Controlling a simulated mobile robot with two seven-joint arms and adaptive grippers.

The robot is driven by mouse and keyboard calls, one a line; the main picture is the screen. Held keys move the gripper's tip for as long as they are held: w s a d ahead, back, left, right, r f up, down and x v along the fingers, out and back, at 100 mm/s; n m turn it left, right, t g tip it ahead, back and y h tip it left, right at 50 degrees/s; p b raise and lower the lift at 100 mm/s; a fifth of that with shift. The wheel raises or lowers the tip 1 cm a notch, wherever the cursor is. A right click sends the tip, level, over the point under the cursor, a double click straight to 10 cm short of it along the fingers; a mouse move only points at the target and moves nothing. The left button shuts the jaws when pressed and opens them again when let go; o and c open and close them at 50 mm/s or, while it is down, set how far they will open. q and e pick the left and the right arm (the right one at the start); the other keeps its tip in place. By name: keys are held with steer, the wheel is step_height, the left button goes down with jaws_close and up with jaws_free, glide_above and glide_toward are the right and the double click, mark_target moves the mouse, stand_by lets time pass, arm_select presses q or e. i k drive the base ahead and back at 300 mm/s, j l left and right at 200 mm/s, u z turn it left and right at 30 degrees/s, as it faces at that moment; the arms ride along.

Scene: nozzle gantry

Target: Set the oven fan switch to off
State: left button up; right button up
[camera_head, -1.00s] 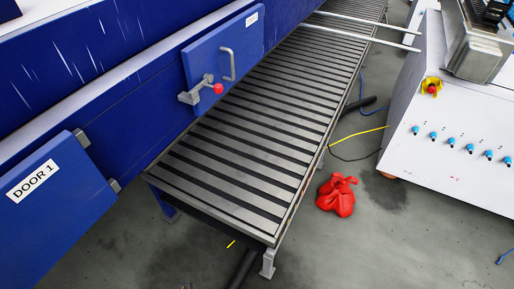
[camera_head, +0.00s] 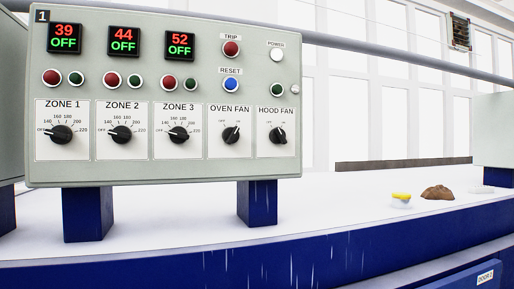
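The oven fan switch (camera_head: 231,135) is a black rotary knob on a white plate labelled OVEN FAN. It sits on the front of a grey control panel (camera_head: 150,178). Its pointer appears tilted to the upper right, away from the OFF mark at the upper left; the marks are small. The hood fan knob (camera_head: 278,135) beside it on the right appears tilted to the upper left. Neither of my grippers shows in the view, and nothing touches the switch.
Left of it are the zone 3 knob (camera_head: 179,133), zone 2 knob (camera_head: 121,133) and zone 1 knob (camera_head: 60,134). The blue reset button (camera_head: 231,85) is above. The panel stands on blue posts (camera_head: 257,203) over a white top (camera_head: 340,212) with a brown lump (camera_head: 437,192).

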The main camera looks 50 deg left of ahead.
mark_target(230, 135)
steer(key=u, duration=2)
